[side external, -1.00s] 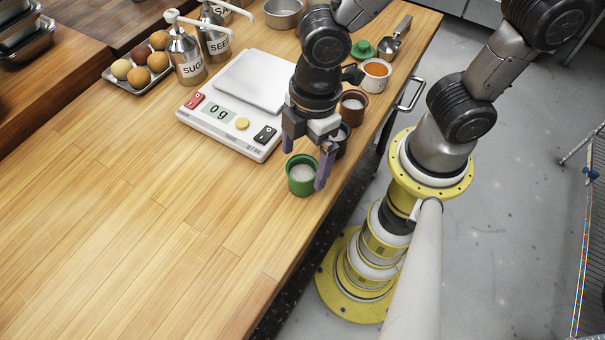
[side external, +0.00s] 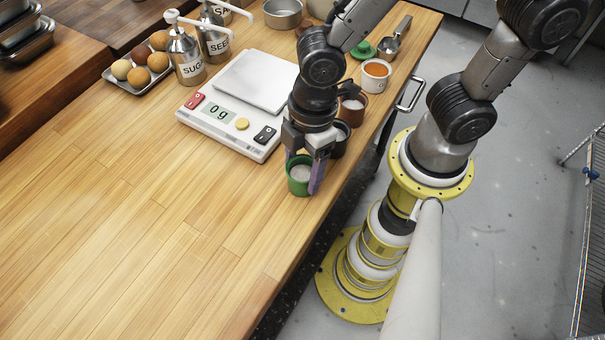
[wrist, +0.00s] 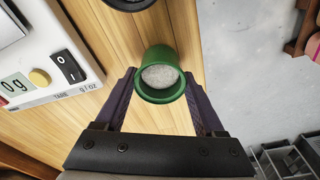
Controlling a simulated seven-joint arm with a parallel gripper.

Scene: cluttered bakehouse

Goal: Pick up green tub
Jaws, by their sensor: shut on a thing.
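The green tub (side external: 299,181) stands upright near the front edge of the wooden table, with a whitish fill inside. In the wrist view the green tub (wrist: 160,55) is between the finger ends, its pale contents facing the camera. My gripper (side external: 302,176) is shut on the tub, one finger on each side of it. In the wrist view my gripper (wrist: 161,82) shows both purple fingers reaching to the tub's sides. The tub appears to rest on the table; I see no clear gap beneath it.
A white scale (side external: 233,108) reading 0 g stands left of the tub. A dark tub (side external: 340,138), a brown tub (side external: 352,108) and a white cup (side external: 376,76) line the table edge behind. The table's left front (side external: 130,220) is clear.

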